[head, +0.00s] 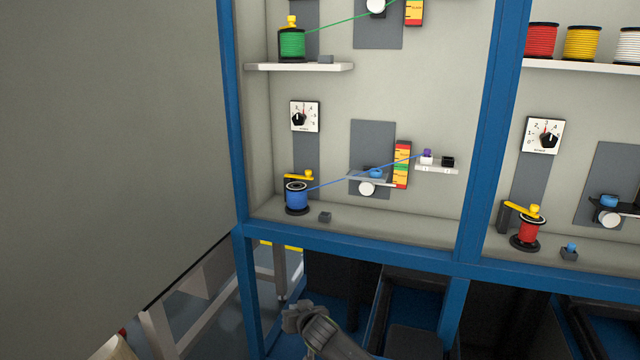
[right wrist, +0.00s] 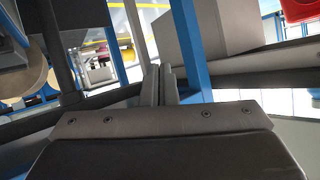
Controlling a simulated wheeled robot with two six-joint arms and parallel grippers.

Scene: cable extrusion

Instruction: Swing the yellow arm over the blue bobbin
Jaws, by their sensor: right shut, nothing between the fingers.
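The blue bobbin (head: 297,198) stands upright on the lower shelf of the left bay in the head view. The yellow arm (head: 299,177) is just above and behind it, on a dark post at the back wall. From this angle I cannot tell how far it reaches over the bobbin. A blue cable (head: 340,178) runs from the bobbin up to the right. My right gripper (head: 298,318) is below the shelf's front edge, well apart from the bobbin. In the right wrist view its fingers (right wrist: 159,84) are together and empty. My left gripper is not in view.
A blue frame (head: 350,253) edges the bays. A dial (head: 305,117) is on the wall above. The right bay has a red bobbin (head: 528,232) with its own yellow arm (head: 521,210). A shelf (head: 300,67) holds a green bobbin (head: 292,44).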

